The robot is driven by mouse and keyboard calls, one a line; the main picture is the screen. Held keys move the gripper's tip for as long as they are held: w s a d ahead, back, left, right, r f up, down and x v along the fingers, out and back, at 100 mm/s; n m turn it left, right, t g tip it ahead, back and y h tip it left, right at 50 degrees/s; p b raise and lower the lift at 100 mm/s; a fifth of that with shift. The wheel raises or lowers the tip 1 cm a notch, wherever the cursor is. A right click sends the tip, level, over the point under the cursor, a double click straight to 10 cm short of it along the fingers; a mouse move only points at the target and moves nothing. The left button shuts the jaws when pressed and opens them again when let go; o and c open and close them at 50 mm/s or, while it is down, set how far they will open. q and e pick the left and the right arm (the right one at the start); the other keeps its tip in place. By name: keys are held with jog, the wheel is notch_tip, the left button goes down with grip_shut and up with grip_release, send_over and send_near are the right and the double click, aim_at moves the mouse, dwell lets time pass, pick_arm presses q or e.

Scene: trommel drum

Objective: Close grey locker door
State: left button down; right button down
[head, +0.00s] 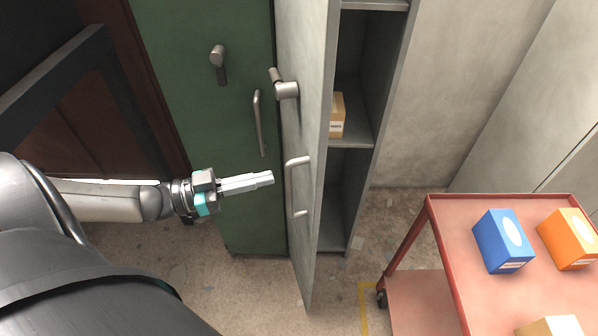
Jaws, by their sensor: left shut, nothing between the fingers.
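The grey locker (362,180) stands in the middle of the head view with its shelves showing. Its grey door (305,225) stands open, swung out toward me, hinged on the locker's left side. The door's outer face, on the left, carries a bar handle (290,188) and a latch knob (286,88). My left gripper (270,178) is shut and empty, pointing right. Its tips appear just left of the bar handle; I cannot tell whether they touch the door. My right gripper is not in view.
A green locker (190,60) with its own handle stands left of the grey one. A cardboard box (337,115) sits on a grey locker shelf. A red cart (455,262) at the right holds a blue box (503,241), an orange box (570,238) and a tan box (550,328).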

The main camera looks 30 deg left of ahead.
aim_at(314, 168)
pick_arm(q)
jog(key=x, duration=0.8)
jog(key=shift+b, duration=0.3)
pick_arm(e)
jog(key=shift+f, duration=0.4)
pick_arm(q)
jog(key=shift+d, duration=0.1)
